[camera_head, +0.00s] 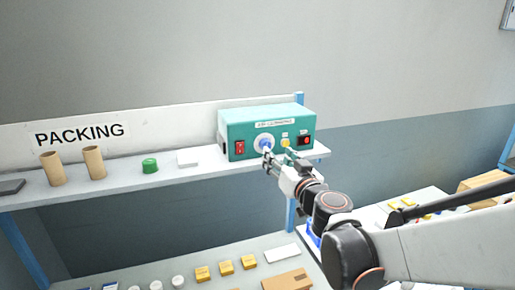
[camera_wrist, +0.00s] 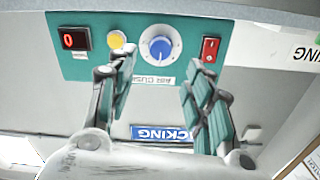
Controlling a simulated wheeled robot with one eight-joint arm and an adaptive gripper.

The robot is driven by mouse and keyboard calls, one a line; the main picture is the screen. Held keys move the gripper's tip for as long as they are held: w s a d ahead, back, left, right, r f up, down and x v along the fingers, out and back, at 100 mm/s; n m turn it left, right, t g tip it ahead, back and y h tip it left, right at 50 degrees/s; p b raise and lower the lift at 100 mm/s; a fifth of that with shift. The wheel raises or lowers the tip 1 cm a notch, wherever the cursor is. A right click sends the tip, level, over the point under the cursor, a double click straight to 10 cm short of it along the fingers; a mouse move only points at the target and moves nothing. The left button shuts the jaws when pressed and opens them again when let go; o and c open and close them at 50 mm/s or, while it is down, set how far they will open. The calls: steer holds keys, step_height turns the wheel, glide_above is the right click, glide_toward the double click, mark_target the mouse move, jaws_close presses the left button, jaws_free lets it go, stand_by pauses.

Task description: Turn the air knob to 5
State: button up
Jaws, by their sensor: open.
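The teal air-cushion machine (camera_head: 240,120) stands on the shelf, with a blue knob (camera_head: 265,144) on its front. In the wrist view, which is upside down, the blue knob (camera_wrist: 159,48) sits in a white dial ring. The ring's marks and the knob's setting are too small to read. A small display (camera_wrist: 75,39) shows a red 0. My gripper (camera_head: 279,157) is open and empty in front of the panel. In the wrist view my gripper (camera_wrist: 159,70) has one finger on either side of the blue knob's line, apart from it, as far as I can tell.
A yellow button (camera_wrist: 117,40) and a red switch (camera_wrist: 210,50) flank the knob. On the shelf are a green tape roll (camera_head: 150,166), cardboard tubes (camera_head: 94,163) and a white block (camera_head: 188,158). A lower table (camera_head: 225,255) holds small boxes.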

mark_target(267, 145)
steer(key=x, duration=0.7)
steer(key=shift+w+a, duration=0.1)
steer(key=shift+w, duration=0.2)
steer(key=c, duration=1)
